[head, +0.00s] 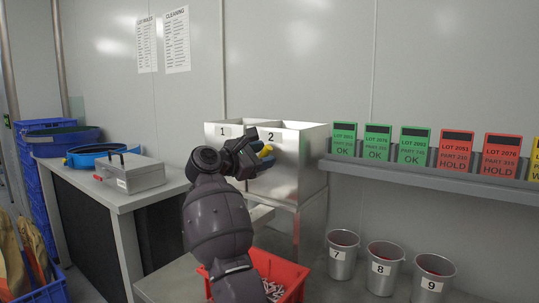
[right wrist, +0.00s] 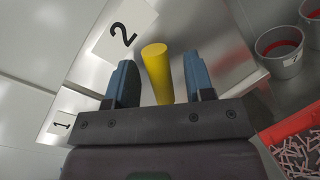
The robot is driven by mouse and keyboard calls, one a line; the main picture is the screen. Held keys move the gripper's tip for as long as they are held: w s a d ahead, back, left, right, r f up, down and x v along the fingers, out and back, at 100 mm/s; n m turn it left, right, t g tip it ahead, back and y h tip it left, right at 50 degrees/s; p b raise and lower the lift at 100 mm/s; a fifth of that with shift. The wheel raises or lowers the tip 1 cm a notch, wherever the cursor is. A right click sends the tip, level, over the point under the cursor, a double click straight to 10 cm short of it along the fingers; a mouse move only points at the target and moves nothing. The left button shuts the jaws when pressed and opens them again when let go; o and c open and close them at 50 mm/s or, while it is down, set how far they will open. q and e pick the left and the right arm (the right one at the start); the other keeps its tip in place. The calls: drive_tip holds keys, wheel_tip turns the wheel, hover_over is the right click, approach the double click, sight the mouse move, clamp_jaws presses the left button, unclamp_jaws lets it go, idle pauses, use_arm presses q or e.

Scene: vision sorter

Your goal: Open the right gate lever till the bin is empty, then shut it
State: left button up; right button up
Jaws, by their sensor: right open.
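The steel double bin (head: 300,160) has two compartments labelled 1 and 2, and its insides are hidden from this angle. A yellow lever handle (head: 266,151) shows at the front below label 2 (head: 270,136). My right gripper (head: 258,157) is at this handle. In the right wrist view the yellow handle (right wrist: 157,72) stands between the two blue-grey fingers, with a gap on each side. The gripper is open and not closed on it. The gate itself is hidden behind my arm. My left gripper is out of view.
A red crate (head: 292,271) holding many small pale pieces sits below the bin, partly behind my arm. Metal buckets 7 (head: 343,256), 8 and 9 stand to the right, under a shelf (head: 430,180) of lot cards. A grey box (head: 130,174) lies on the left counter.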

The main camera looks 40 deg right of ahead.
drive_tip(key=shift+d, duration=0.15)
drive_tip(key=shift+c, duration=0.5)
clamp_jaws()
